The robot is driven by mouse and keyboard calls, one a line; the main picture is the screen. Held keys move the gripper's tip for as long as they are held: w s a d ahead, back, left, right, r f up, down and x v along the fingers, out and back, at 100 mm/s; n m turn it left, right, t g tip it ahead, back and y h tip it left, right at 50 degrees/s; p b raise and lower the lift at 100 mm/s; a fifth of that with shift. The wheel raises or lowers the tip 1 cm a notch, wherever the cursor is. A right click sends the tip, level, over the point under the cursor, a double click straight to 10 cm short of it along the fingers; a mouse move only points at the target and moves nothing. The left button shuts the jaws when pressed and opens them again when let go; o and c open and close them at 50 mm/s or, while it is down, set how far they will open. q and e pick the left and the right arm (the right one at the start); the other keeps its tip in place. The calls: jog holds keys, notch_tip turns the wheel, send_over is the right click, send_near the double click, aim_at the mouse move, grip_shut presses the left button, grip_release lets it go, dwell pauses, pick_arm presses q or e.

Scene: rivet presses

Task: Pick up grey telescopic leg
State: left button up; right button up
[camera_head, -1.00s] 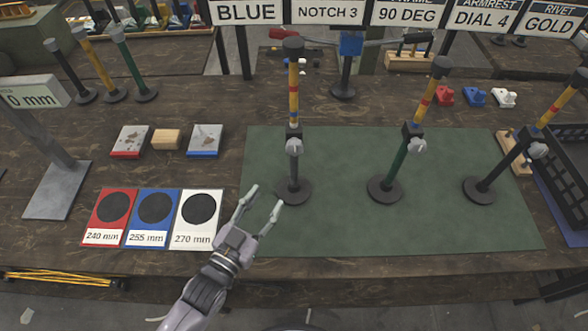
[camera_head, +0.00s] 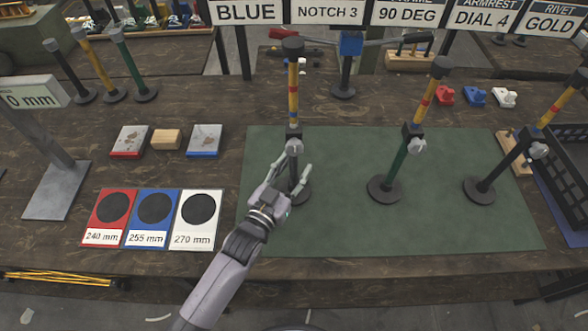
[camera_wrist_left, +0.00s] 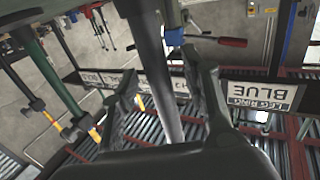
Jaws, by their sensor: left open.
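The grey telescopic leg (camera_head: 294,105) stands upright on its round dark base at the left of the green mat. It has a yellow upper section with red and blue bands, a black collar with a light knob, and a grey lower tube. My left gripper (camera_head: 299,160) is open at the lower tube, below the knob, and partly hides it. In the left wrist view the grey tube (camera_wrist_left: 160,60) runs between the open fingers, with no clear grip on it. My right gripper is not in view.
A green-tubed leg (camera_head: 398,165) and a dark leg (camera_head: 502,168) stand further right on the green mat (camera_head: 340,225). Red, blue and white length cards (camera_head: 155,210) lie left of the mat. A black crate (camera_head: 565,180) is at the right edge.

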pick_arm(q)
jog(key=shift+w+d, duration=0.15)
jog(key=shift+w, duration=0.05)
jog(key=shift+s, duration=0.1)
jog(key=shift+c, duration=0.4)
grip_shut()
jog(key=shift+r, duration=0.1)
